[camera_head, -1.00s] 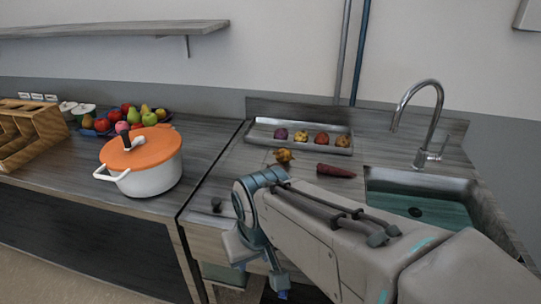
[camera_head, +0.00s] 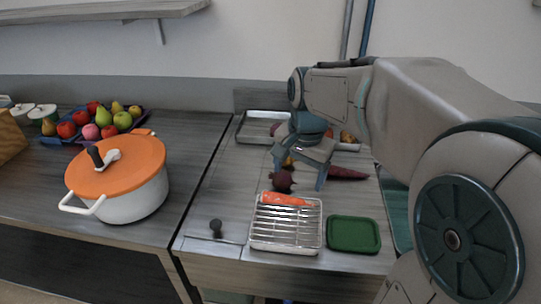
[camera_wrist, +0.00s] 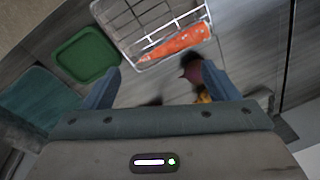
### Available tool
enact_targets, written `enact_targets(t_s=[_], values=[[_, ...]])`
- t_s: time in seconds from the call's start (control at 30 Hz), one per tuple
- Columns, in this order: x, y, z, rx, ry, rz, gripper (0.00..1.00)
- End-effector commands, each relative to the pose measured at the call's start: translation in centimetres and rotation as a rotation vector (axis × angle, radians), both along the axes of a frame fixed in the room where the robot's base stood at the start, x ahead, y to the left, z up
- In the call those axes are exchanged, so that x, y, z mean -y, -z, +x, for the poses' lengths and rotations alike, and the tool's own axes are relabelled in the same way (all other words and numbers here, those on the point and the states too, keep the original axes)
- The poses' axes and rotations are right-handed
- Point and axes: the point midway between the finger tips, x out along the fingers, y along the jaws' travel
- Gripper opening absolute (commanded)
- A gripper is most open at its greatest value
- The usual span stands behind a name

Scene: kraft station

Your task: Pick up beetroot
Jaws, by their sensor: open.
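A dark purple-red beetroot (camera_head: 282,182) lies on the counter just behind the wire rack, in the head view. My gripper (camera_head: 300,172) is open and points down over the counter, with its left finger close to the beetroot. In the wrist view the beetroot (camera_wrist: 191,68) shows beside the right finger, partly hidden by it. The space between the fingers (camera_wrist: 160,88) looks empty. I cannot tell whether a finger touches the beetroot.
A wire rack tray (camera_head: 257,238) holds an orange carrot (camera_head: 287,199). A green tray (camera_head: 353,234) is to its right. A long dark red root (camera_head: 347,174) and a metal tray (camera_head: 246,130) lie behind. A white pot (camera_head: 135,200) with an orange lid stands left.

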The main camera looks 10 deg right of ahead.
Motion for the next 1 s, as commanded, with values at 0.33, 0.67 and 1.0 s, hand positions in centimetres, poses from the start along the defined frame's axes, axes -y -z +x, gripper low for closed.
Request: enact_targets(t_s=[0.33,0.67,1.0], values=[[0.0,1.1,11.6,-0.113,0.613,0.038,0.81],[-0.1,3.0,14.5,-0.140,0.804,0.034,0.81],[-0.2,9.2,14.5,-0.139,0.802,0.035,0.81]])
